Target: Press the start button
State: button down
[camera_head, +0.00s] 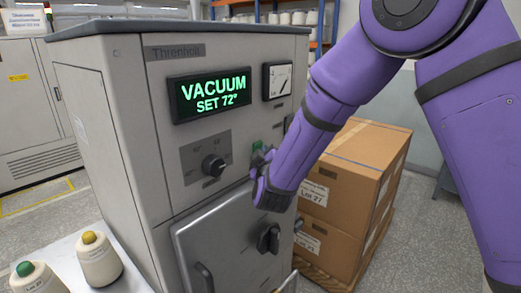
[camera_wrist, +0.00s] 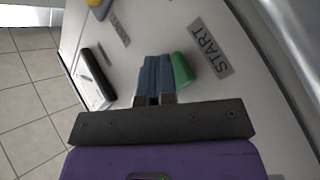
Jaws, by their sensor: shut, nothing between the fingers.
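The green start button (camera_wrist: 182,69) sticks out of the grey machine front in the wrist view, beside a grey START label (camera_wrist: 209,47). In the head view a bit of green, the button (camera_head: 257,147), shows just above my gripper (camera_head: 259,162), which partly hides it. My gripper (camera_wrist: 156,62) is shut and empty. Its fingers are immediately left of the button in the wrist view and overlap or nearly meet its edge. I cannot tell whether they touch. The button's face is not clearly seen.
The machine (camera_head: 110,90) has a lit display (camera_head: 209,95) reading VACUUM SET 72°, a gauge (camera_head: 277,81), a selector knob (camera_head: 213,166) and a door (camera_head: 225,240) with a dark handle (camera_head: 269,238). Cartons (camera_head: 350,170) stand right. Bobbins (camera_head: 98,260) stand on a white surface lower left.

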jog(key=shift+s+d, duration=0.1)
jog(key=shift+d, duration=0.05)
jog(key=shift+s+d, duration=0.45)
jog(key=shift+d, duration=0.1)
jog(key=shift+s+d, duration=0.75)
jog(key=shift+d, duration=0.25)
jog(key=shift+s+d, duration=0.75)
jog(key=shift+d, duration=0.25)
jog(key=s+d+r+m+g+y, duration=0.1)
jog(key=s+d+r+m+g, duration=0.45)
jog(key=d+r, duration=0.65)
jog(key=s+d+m+g+h, duration=0.1)
jog(key=s+d+g, duration=0.1)
jog(key=s+d, duration=0.3)
jog(key=s+d+m+g+h, duration=0.1)
jog(key=s+d, duration=0.4)
jog(key=s, duration=0.8)
jog(key=s+d+r+m+g+h, duration=0.1)
jog(key=s+d+m+g, duration=0.2)
jog(key=s, duration=0.6)
jog(key=shift+s+d+g, duration=0.15)
jog(key=shift+d+g, duration=0.7)
jog(key=shift+d, duration=0.4)
